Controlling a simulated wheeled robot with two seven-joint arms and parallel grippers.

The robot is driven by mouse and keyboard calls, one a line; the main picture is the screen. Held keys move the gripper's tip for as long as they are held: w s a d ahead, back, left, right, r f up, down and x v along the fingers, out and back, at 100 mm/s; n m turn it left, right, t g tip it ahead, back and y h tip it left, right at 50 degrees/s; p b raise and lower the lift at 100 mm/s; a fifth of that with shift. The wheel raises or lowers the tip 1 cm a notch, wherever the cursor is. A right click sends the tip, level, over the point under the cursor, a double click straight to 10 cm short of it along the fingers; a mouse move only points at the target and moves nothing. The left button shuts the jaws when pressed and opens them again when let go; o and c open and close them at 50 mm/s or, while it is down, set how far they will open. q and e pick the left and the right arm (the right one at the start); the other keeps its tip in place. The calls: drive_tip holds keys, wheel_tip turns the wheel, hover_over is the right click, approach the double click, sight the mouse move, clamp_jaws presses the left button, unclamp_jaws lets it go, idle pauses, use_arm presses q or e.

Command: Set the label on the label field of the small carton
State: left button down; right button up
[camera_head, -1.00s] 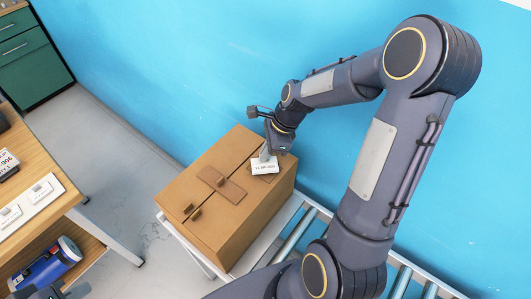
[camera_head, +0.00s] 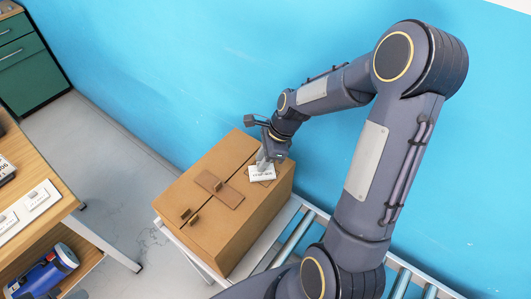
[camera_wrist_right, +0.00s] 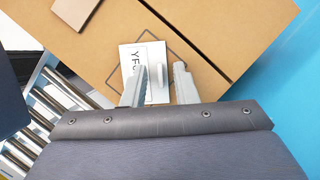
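The small carton (camera_head: 222,235) is a closed brown box. A white label (camera_head: 262,174) with dark print and a raised tab lies flat at the back right of its top. My right gripper (camera_wrist_right: 160,82) is open, one finger on each side of the tab, with gaps showing. It also shows in the head view (camera_head: 264,160).
A wooden table (camera_head: 60,208) at left holds white tabbed pieces (camera_head: 30,205). A blue device (camera_head: 45,272) lies below. The blue wall is close behind the carton.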

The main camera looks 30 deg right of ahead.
drive_tip(key=shift+d+r, duration=0.2)
drive_tip(key=shift+r, duration=0.25)
drive_tip(key=v, duration=1.1)
drive_tip(key=s+a+r+n+t, duration=0.1)
drive_tip(key=s+a+n+t, duration=0.1)
drive_tip(key=s+a+n, duration=0.3)
drive_tip(key=s+a+r+n+t, duration=0.1)
drive_tip(key=s+a+n, duration=0.3)
drive_tip(key=s+n, duration=0.8)
drive_tip(key=r+n, duration=0.1)
drive_tip(key=n, duration=0.3)
drive_tip(key=shift+a+t+b, duration=0.3)
drive_tip(key=shift+a+t, duration=0.05)
drive_tip(key=shift+t, duration=0.05)
